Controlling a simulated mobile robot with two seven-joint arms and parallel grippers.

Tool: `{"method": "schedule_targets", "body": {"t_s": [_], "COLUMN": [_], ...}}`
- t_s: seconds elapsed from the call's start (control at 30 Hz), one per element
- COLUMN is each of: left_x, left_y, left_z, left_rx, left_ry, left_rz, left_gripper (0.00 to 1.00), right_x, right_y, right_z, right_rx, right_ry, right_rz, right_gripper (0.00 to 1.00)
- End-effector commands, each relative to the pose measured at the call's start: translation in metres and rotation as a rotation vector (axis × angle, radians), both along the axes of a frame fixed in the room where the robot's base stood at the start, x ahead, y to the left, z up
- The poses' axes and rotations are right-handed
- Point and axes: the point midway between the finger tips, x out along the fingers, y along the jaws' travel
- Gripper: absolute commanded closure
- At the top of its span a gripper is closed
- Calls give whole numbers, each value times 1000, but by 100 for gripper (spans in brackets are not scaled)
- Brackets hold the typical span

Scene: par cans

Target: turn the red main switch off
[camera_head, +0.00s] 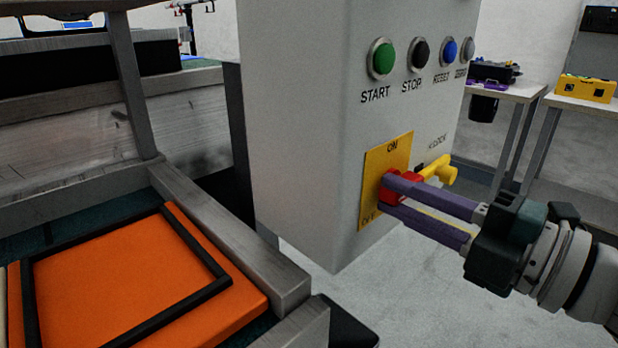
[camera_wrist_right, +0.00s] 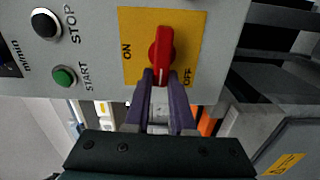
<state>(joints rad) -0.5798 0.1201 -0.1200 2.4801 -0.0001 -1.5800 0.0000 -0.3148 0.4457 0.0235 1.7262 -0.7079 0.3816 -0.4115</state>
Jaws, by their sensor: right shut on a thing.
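The red main switch (camera_head: 408,184) is a rotary handle on a yellow plate (camera_head: 372,184) marked ON at the top and OFF at the bottom, on the grey cabinet. In the right wrist view its red handle (camera_wrist_right: 161,46) stands upright in the picture, between ON at the left and OFF at the right. My right gripper (camera_head: 390,193) comes in from the right, its purple fingers shut on the red handle. In the right wrist view the fingers (camera_wrist_right: 160,77) sit either side of the handle's lower end. The fingers partly hide the handle and the OFF label. My left gripper is not in view.
Above the switch are the green START button (camera_head: 382,58), the black STOP button (camera_head: 419,54) and a blue button (camera_head: 449,51). A yellow part (camera_head: 440,170) projects beside the switch. A metal frame with an orange panel (camera_head: 130,285) stands at the left.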

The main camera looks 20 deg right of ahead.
Motion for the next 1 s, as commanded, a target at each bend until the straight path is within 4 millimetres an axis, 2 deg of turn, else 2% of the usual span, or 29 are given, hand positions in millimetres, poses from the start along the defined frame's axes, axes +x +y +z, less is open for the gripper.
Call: {"method": "schedule_targets", "body": {"t_s": [0.67,0.7,0.93,1.0], "left_x": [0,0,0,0], "left_y": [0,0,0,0], "left_z": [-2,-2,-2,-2], "left_rx": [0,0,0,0], "left_ry": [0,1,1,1], "left_rz": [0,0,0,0], "left_gripper": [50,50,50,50], "right_x": [0,0,0,0], "right_y": [0,0,0,0], "right_z": [-1,-1,-1,-1], "right_rx": [-58,-57,-55,-55], "right_ry": [-25,-25,-23,-23], "right_rz": [2,2,1,1], "right_gripper": [100,74,48,48]}}
